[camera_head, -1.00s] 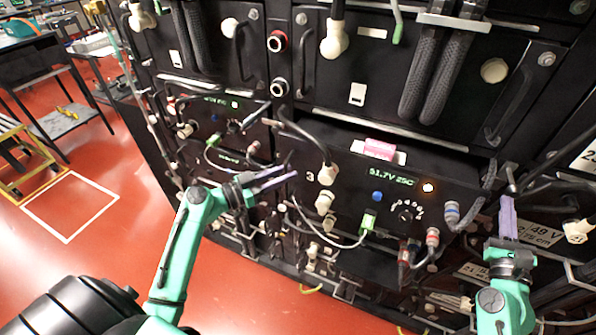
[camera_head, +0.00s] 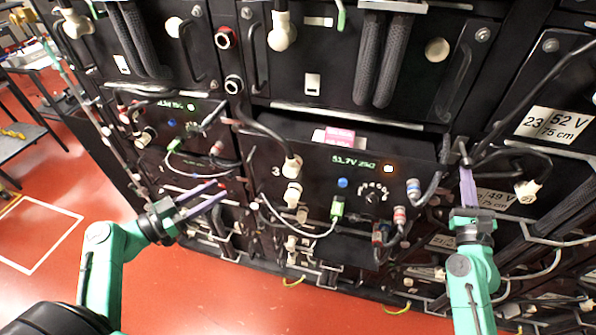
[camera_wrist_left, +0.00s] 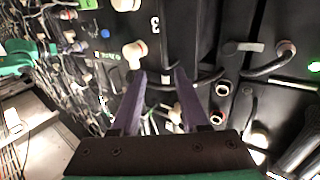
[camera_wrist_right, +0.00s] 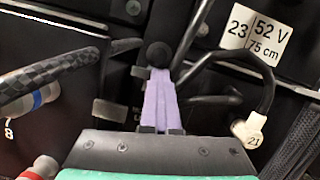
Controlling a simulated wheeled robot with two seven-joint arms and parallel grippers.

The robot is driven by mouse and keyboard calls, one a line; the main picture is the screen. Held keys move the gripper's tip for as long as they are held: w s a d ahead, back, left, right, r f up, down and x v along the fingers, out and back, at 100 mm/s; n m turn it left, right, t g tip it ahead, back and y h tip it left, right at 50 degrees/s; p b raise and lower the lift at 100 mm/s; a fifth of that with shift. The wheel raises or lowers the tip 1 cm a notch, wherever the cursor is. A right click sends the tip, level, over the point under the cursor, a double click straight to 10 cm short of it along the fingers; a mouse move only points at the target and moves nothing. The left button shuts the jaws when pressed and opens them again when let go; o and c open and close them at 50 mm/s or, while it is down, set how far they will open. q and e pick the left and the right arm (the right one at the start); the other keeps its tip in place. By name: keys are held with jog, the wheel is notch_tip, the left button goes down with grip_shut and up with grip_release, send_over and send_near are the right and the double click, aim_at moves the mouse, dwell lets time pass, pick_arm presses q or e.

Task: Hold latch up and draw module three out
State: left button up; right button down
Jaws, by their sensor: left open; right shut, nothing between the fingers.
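Module three (camera_head: 315,185) is a black box with a "3" and a lit 51.7V display on its front. A strip of its top with a pink label (camera_head: 340,136) shows, so its front stands forward of the panel above. My left gripper (camera_head: 221,190) is open and empty, left of the module's front; its spread fingers (camera_wrist_left: 160,74) point at the rack. My right gripper (camera_head: 465,172) is shut at the module's right side. Its fingertips (camera_wrist_right: 159,72) meet at or just under a dark round knob (camera_wrist_right: 158,53), perhaps the latch; contact is unclear.
Cables and plugs crowd the front, including a green plug (camera_head: 337,208) and a ringed plug (camera_head: 399,214). A neighbouring module (camera_head: 150,118) with its own display lies to the left. Red floor (camera_head: 200,285) is open in front of the rack.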

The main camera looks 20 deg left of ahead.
pick_arm(q)
jog(key=shift+s, duration=0.15)
jog(key=c, duration=0.3)
jog(key=shift+w+f, duration=0.1)
jog(key=shift+w, duration=0.1)
grip_shut()
jog(key=w+a+n+g+h, duration=0.5)
jog(key=w+n+g+h, duration=0.1)
jog(key=n, duration=0.6)
jog(key=shift+w+f+g, duration=0.2)
jog(key=shift+f+g, duration=0.05)
jog(key=shift+g, duration=0.15)
